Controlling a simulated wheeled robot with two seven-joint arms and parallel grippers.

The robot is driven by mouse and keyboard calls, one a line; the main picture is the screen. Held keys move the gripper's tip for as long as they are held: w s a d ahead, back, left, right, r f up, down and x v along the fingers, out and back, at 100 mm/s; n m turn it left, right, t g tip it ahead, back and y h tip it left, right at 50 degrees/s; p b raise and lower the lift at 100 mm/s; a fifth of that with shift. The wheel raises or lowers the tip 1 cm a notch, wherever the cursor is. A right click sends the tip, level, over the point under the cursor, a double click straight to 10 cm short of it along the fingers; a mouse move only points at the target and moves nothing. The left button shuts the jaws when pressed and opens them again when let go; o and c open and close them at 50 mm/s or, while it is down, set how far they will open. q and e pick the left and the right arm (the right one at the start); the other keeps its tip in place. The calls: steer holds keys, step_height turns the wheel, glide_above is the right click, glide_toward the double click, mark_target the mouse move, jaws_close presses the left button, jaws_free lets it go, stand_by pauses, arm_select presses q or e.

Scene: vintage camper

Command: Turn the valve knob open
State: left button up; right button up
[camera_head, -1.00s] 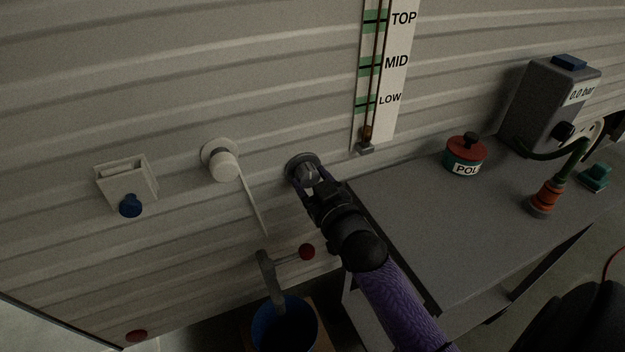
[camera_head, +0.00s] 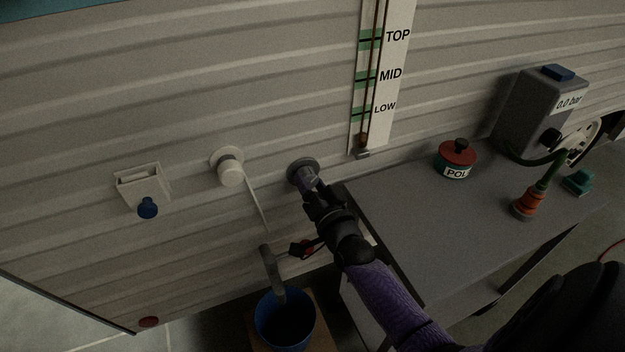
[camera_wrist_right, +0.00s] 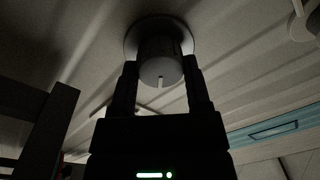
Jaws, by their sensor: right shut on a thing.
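The valve knob (camera_head: 307,176) is a grey cylinder on a round flange on the ribbed camper wall, left of the level gauge. My right gripper (camera_head: 313,187) is shut on it, coming from the lower right. In the right wrist view the knob (camera_wrist_right: 160,68) sits between the two fingers (camera_wrist_right: 162,88), one on each side. A short pale mark shows on its end face. In the head view the gripper hides part of the knob. My left gripper is not in view.
The gauge strip (camera_head: 377,75) hangs above. A grey table (camera_head: 400,205) carries a red-lidded pot (camera_head: 457,158) and a grey pressure box (camera_head: 530,110). Left are a white knob (camera_head: 231,172) and a blue-knobbed holder (camera_head: 140,188). Below are a tap (camera_head: 272,272) and blue bucket (camera_head: 262,322).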

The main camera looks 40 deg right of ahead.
steer(key=m, duration=0.2)
steer(key=shift+m, duration=0.4)
steer(key=m, duration=0.3)
steer(key=shift+m+p, duration=0.3)
steer(key=shift+m, duration=0.7)
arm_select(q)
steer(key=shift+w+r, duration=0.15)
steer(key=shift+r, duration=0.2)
arm_select(e)
steer(key=shift+m+h, duration=0.3)
steer(key=shift+m, duration=0.2)
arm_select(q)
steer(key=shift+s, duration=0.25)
arm_select(e)
steer(key=o, duration=1.3)
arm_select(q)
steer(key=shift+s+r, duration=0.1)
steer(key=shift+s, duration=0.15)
